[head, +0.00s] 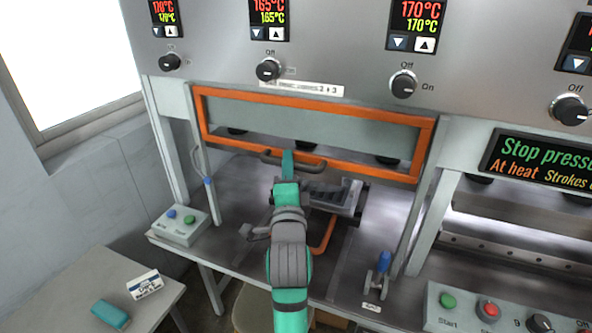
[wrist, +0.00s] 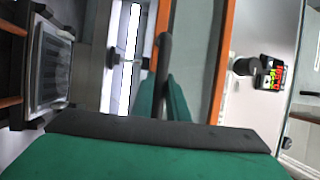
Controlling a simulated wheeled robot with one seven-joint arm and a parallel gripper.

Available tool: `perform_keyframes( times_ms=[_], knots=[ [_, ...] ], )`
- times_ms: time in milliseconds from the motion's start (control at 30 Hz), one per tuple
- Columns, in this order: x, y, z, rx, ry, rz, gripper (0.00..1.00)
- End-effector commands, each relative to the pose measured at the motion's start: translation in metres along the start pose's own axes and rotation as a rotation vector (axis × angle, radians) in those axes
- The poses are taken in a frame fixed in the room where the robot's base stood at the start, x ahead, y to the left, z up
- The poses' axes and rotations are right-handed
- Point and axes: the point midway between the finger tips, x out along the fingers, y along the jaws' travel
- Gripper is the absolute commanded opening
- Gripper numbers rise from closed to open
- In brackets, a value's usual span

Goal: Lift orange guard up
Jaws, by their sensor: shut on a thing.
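The orange guard (head: 426,150) is a rectangular orange frame with a clear pane, across the upper front of the press opening in the head view. Its lower bar stands above the bench, with open space below. A dark handle (head: 310,166) is on its lower bar. My gripper (head: 288,158) is at this handle, shut on it. In the wrist view, the teal fingers (wrist: 165,98) are at the lower end of the visible dark handle (wrist: 164,55), and an orange bar of the guard (wrist: 222,50) runs to the right. The gripped part is partly hidden.
A grey mould (head: 338,197) sits on the press bench below the guard. A box with buttons (head: 180,226) stands at left, a blue-topped lever (head: 384,262) at right. The control panel (head: 335,60) overhangs the guard. A side table (head: 85,285) is at lower left.

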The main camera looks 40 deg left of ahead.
Motion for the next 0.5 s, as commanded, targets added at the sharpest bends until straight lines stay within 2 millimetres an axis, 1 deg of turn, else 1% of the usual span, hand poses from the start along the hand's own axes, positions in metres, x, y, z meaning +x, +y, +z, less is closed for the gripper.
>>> perform_keyframes(
  times_ms=[267,300,333,367,500],
  knots=[
    [0.0000,0.0005,-0.0020,-0.001,0.004,0.001,0.00],
    [-0.0001,0.0005,-0.0019,-0.001,0.004,0.001,0.23],
    [-0.0001,0.0005,-0.0018,-0.001,0.003,0.001,0.31],
    [-0.0001,0.0006,-0.0016,-0.001,0.003,0.001,0.33],
    [-0.0001,0.0006,-0.0013,0.000,0.002,0.001,0.33]
  ],
)
